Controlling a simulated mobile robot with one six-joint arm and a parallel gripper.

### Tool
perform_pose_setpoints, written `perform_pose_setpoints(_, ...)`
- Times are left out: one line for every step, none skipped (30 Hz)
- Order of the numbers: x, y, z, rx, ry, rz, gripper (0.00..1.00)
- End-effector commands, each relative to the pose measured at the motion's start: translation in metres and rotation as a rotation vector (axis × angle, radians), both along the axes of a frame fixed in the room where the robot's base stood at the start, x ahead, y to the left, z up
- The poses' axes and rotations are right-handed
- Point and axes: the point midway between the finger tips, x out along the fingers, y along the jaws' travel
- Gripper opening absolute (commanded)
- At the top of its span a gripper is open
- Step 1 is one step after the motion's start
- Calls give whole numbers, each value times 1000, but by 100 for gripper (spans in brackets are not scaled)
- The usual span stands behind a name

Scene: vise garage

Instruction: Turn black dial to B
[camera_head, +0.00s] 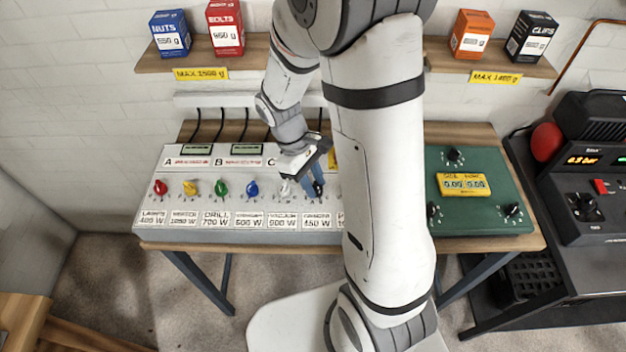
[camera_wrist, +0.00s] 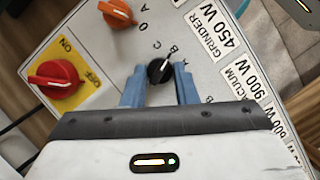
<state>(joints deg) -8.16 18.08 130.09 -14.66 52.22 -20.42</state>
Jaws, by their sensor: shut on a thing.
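The black dial (camera_wrist: 160,71) is a round knob with a pale pointer mark, on the sloping face of a light grey panel (camera_wrist: 215,62) above the label GRINDER 450 W. Small letters stand around it; B and C show on its far side in the wrist view. I cannot tell for certain which letter the mark meets. My gripper (camera_wrist: 160,88) has its two blue fingers on either side of the dial, shut on it.
An orange dial (camera_wrist: 118,13) and a red ON/OFF switch (camera_wrist: 57,79) are near it. Red (camera_head: 160,187), yellow (camera_head: 191,187), green (camera_head: 222,187) and blue (camera_head: 252,187) dials line the panel leftward. A green board (camera_head: 470,215) stands right; my arm hides the panel's right end.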

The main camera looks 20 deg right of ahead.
Motion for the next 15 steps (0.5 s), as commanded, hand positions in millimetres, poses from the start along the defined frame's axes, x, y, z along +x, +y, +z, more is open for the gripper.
perform_pose_setpoints(1, 0, 0, 1, -5, 0, 3)
perform_pose_setpoints(1, 0, 0, 1, -5, 0, 3)
perform_pose_setpoints(1, 0, 0, 1, -3, -1, 3)
perform_pose_setpoints(1, 0, 0, 1, -3, -1, 3)
perform_pose_setpoints(1, 0, 0, 2, -4, -1, 29)
perform_pose_setpoints(1, 0, 0, 1, -3, -1, 32)
perform_pose_setpoints(1, 0, 0, 1, -3, -1, 34)
perform_pose_setpoints(1, 0, 0, 1, -3, -1, 37)
perform_pose_setpoints(1, 0, 0, 0, -3, -1, 40)
perform_pose_setpoints(1, 0, 0, 0, -3, -1, 42)
perform_pose_setpoints(1, 0, 0, 1, -2, -2, 45)
perform_pose_setpoints(0, 0, 0, 1, -2, -2, 48)
perform_pose_setpoints(0, 0, 0, 0, -1, -2, 48)
perform_pose_setpoints(0, 0, 0, 0, -1, -2, 48)
perform_pose_setpoints(0, 0, 0, 0, -1, -2, 48)
